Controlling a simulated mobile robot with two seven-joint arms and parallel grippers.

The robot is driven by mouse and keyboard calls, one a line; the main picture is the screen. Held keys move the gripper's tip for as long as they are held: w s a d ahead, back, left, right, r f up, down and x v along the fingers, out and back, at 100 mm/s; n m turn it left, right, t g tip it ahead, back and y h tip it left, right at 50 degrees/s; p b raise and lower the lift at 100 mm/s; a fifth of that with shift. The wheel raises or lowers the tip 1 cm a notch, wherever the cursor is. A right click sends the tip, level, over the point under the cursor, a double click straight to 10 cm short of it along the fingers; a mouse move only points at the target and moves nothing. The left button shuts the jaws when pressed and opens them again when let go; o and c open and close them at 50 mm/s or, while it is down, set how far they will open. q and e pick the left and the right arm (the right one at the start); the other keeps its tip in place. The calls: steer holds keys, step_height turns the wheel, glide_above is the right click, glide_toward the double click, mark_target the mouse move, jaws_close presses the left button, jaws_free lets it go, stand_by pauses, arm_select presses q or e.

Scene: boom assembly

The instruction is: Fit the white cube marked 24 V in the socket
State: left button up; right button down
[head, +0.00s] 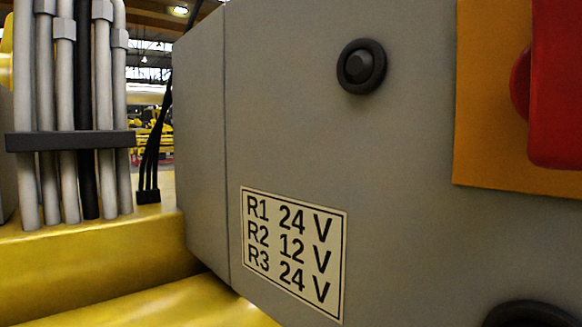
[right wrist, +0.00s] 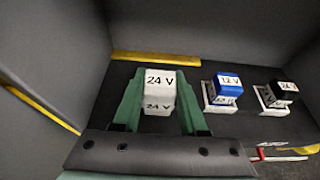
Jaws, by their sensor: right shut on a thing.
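In the right wrist view, the green fingers of my right gripper (right wrist: 160,74) are shut on the white cube (right wrist: 160,94), one on each side of it. The cube shows 24 V on its top and front faces. A blue cube marked 12 V (right wrist: 228,82) sits in a pale socket (right wrist: 210,98) to its right. A black-topped cube marked 24 V (right wrist: 286,88) sits in another pale socket (right wrist: 265,97) further right. No socket shows under the white cube, so I cannot tell whether it touches one. My left gripper is in neither view.
Dark grey walls (right wrist: 60,45) enclose the row of cubes. A red and white part (right wrist: 275,152) lies at lower right. In the head view, a grey cabinet (head: 285,120) blocks the view inside; its label (head: 293,254) reads R1 24 V, R2 12 V, R3 24 V.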

steer(key=shift+w+a+p, duration=0.45)
steer(key=shift+w+a, duration=0.1)
steer(key=shift+w, duration=0.2)
steer(key=shift+w+a, duration=0.3)
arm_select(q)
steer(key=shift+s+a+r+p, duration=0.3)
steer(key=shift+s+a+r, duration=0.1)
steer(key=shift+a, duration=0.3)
arm_select(e)
steer(key=shift+w+a, duration=0.1)
steer(key=shift+w, duration=0.15)
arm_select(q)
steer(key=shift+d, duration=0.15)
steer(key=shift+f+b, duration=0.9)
arm_select(e)
steer(key=shift+f, duration=1.1)
steer(key=shift+c, duration=1.8)
jaws_free()
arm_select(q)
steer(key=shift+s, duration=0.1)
